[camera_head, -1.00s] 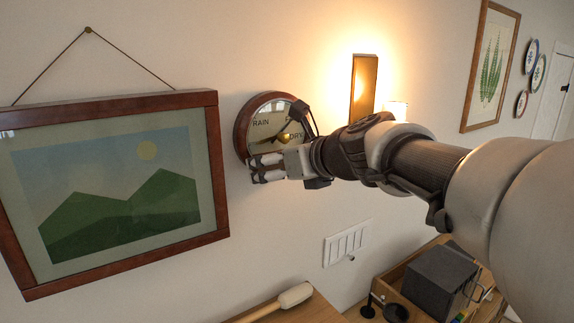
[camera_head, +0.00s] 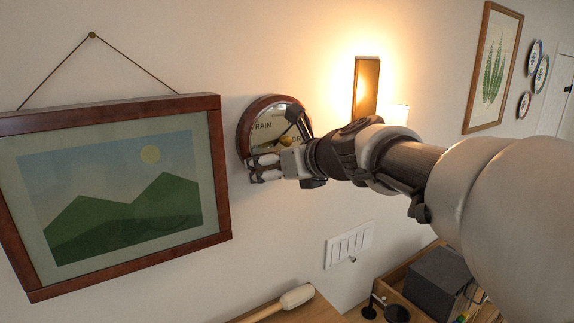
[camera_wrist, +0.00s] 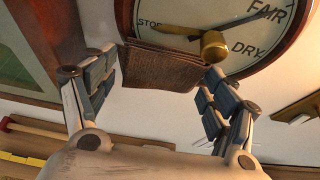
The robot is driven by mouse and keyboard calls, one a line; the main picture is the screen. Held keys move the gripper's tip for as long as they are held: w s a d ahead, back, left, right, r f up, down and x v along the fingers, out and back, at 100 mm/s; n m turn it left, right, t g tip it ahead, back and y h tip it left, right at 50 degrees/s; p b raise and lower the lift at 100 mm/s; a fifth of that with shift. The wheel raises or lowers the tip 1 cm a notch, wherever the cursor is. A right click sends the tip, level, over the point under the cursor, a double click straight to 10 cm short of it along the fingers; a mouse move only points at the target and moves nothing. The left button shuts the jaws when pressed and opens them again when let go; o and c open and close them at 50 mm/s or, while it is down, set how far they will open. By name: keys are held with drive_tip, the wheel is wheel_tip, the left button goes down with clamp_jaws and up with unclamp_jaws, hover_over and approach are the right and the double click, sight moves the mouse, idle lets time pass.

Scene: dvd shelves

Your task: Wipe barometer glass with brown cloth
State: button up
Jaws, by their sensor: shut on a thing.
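The round barometer (camera_head: 262,122) with a dark wood rim hangs on the wall in the head view. Its white dial (camera_wrist: 178,16) shows the words FAIR and DRY, a hand and a brass knob (camera_wrist: 214,46) in the wrist view. My gripper (camera_head: 266,168) is at the barometer's lower edge and covers part of it. In the wrist view my gripper (camera_wrist: 160,82) is shut on the brown cloth (camera_wrist: 165,68), which spans between its fingers. The cloth overlaps the lower part of the dial and rim; I cannot tell whether it touches the glass.
A framed landscape picture (camera_head: 115,190) hangs close left of the barometer. A lit wall lamp (camera_head: 366,88) is to the right, above my arm. A switch panel (camera_head: 348,246), a mallet (camera_head: 285,303) and a dark box (camera_head: 437,281) are below.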

drive_tip(key=shift+w, duration=0.1)
drive_tip(key=shift+w+d+p, duration=0.7)
drive_tip(key=shift+w+d, duration=1.35)
drive_tip(key=shift+d, duration=1.1)
drive_tip(key=shift+s+a+p, duration=0.15)
drive_tip(key=shift+s+a, duration=0.55)
drive_tip(key=shift+a, duration=0.4)
drive_tip(key=shift+s+a+p, duration=0.1)
drive_tip(key=shift+s+a, duration=0.65)
drive_tip(key=shift+a, duration=0.3)
drive_tip(key=shift+s+a+p, duration=0.15)
drive_tip(key=shift+s+a, duration=0.55)
drive_tip(key=shift+a, duration=0.4)
drive_tip(key=shift+d, duration=0.1)
drive_tip(key=shift+s+d, duration=0.35)
drive_tip(key=shift+s, duration=0.1)
drive_tip(key=shift+s+d+b, duration=0.2)
drive_tip(key=shift+s+d, duration=0.25)
drive_tip(key=shift+s, duration=0.25)
drive_tip(key=shift+s+d+b, duration=0.2)
drive_tip(key=shift+s+d, duration=0.2)
drive_tip(key=shift+s, duration=0.25)
drive_tip(key=shift+s+d+b, duration=0.2)
drive_tip(key=shift+s+d, duration=0.25)
drive_tip(key=shift+s, duration=0.25)
